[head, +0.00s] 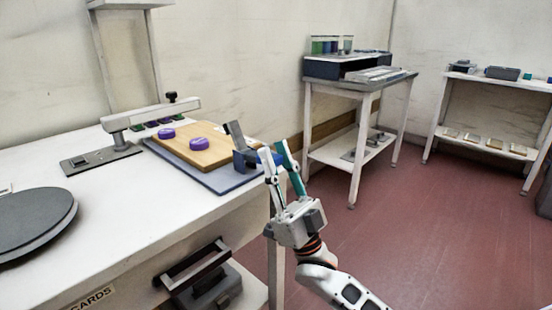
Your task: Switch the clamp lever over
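A dark grey-blue clamp (243,160) sits at the right end of a wooden board (205,155) on the worktable. Its lever (234,134) is a dark flat bar standing up and tilted to the left. My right gripper (272,152) comes up from the lower right, with one blue and one teal fingertip. Its fingers are apart with nothing seen between them. It is just right of the clamp in the picture; whether the blue fingertip touches the clamp I cannot tell. My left gripper is out of view.
A grey press arm (150,115) reaches over the table behind. A dark round platter (32,218) is at the left. Shelf tables (358,80) stand at the back; red floor is open at right.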

